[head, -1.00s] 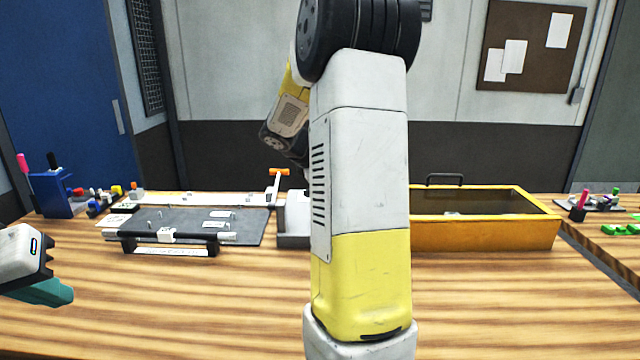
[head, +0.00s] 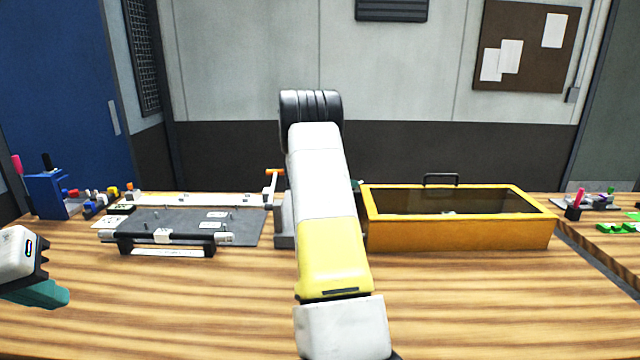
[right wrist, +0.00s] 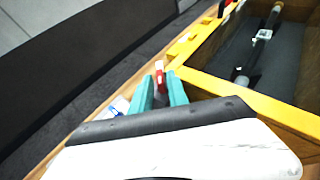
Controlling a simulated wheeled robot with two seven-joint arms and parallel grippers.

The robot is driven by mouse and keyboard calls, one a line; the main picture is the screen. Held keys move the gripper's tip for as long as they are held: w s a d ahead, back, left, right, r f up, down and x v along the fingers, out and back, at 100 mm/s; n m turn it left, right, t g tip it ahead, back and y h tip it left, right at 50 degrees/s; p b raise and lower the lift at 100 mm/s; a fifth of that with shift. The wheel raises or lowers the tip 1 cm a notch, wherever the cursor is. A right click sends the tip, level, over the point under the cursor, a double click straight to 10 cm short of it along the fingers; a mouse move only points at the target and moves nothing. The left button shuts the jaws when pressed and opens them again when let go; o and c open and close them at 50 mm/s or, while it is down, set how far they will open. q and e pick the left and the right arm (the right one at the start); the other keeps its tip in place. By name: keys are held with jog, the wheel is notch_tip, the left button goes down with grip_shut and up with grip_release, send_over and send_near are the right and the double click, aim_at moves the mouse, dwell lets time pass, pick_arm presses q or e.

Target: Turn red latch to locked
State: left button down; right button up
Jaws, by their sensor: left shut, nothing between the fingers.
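A small red piece (right wrist: 160,76), likely the red latch, shows in the right wrist view beside the outer corner of the yellow box (right wrist: 196,77). My right gripper (right wrist: 161,78) has its teal fingers apart, with the red piece in line with the gap at their tips. I cannot tell whether either finger touches it. In the head view my right arm hides this gripper and the latch. My left gripper (head: 45,294) is shut and empty at the left edge, above the table.
The yellow box (head: 470,236) has a dark top and a black handle; a dark bar (right wrist: 262,40) lies inside. A grey fixture plate (head: 180,222) with pins and a rod stands left. A blue holder (head: 46,195) is at far left. The front table is clear.

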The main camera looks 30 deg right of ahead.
jog(key=shift+w+d+f, duration=0.15)
jog(key=shift+d+f, duration=0.05)
jog(key=shift+d, duration=0.3)
jog(key=shift+c, duration=0.4)
grip_shut()
jog(key=shift+g, duration=0.3)
jog(key=m+g, duration=0.2)
jog(key=shift+w+a+m+h, duration=0.1)
jog(key=shift+w+m+h, duration=0.15)
jog(key=shift+m+h, duration=0.05)
jog(key=shift+w+m+g, duration=0.1)
jog(key=shift+m+g, duration=1.3)
jog(key=shift+g, duration=0.5)
jog(key=shift+m+g, duration=0.3)
